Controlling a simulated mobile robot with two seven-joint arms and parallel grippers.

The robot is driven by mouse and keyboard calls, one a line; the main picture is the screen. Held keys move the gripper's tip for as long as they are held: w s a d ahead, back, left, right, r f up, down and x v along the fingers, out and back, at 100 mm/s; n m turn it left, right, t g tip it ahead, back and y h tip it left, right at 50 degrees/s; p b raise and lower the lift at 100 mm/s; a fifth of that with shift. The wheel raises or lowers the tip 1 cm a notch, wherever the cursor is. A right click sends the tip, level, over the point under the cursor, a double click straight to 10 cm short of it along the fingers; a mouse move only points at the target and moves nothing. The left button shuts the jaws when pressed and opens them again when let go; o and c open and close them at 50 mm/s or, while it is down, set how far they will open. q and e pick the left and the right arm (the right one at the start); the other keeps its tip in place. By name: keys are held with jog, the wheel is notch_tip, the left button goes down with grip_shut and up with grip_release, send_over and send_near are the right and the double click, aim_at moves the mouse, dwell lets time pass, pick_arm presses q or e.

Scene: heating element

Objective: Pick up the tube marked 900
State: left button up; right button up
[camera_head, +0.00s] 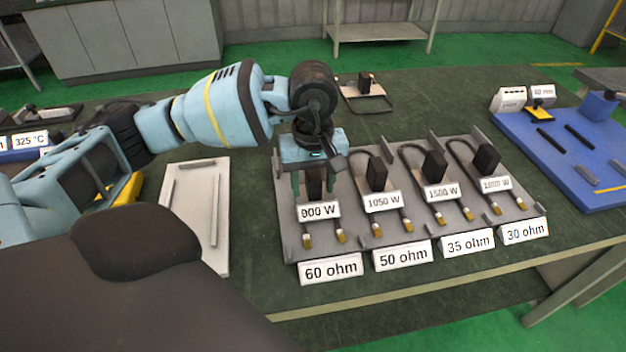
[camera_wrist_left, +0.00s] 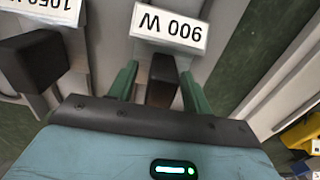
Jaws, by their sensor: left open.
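The 900 W tube has a white label (camera_head: 318,211) and stands first from the left on the grey tray (camera_head: 292,241), above the 60 ohm sign (camera_head: 330,268). Its dark block (camera_wrist_left: 162,80) shows in the left wrist view between my fingers, with the upside-down 900 W label (camera_wrist_left: 169,27) beyond it. My left gripper (camera_head: 315,183) points down over this block. Its two green fingers (camera_wrist_left: 158,84) stand on either side of the block, with the jaws open. Contact with the block cannot be told. My right gripper is not in view.
Tubes marked 1050 W (camera_head: 383,201), 1500 W (camera_head: 442,191) and 1800 W (camera_head: 496,184) stand to the right on the same tray. A white plate (camera_head: 193,210) with thin bars lies to the left. A blue board (camera_head: 570,160) lies at the far right.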

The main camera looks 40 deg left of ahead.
aim_at(312, 176)
pick_arm(q)
jog(key=shift+c, duration=0.4)
jog(key=c, duration=1)
jog(key=shift+r, duration=0.1)
jog(key=shift+r, duration=0.45)
jog(key=shift+s+d+r, duration=0.1)
jog(key=shift+s+r, duration=0.15)
jog(key=shift+r, duration=0.4)
jog(key=shift+s+d+r, duration=0.1)
jog(key=shift+s+r, duration=0.1)
jog(key=shift+r, duration=0.4)
jog(key=s+d, duration=0.2)
jog(key=s, duration=0.2)
jog(key=s+d+r, duration=0.1)
jog(key=s+d, duration=0.1)
jog(key=s, duration=0.3)
jog(key=s+d+b, duration=0.1)
jog(key=s+d, duration=0.1)
jog(key=s, duration=0.2)
jog(key=shift+s+r, duration=0.2)
jog(key=shift+s, duration=0.2)
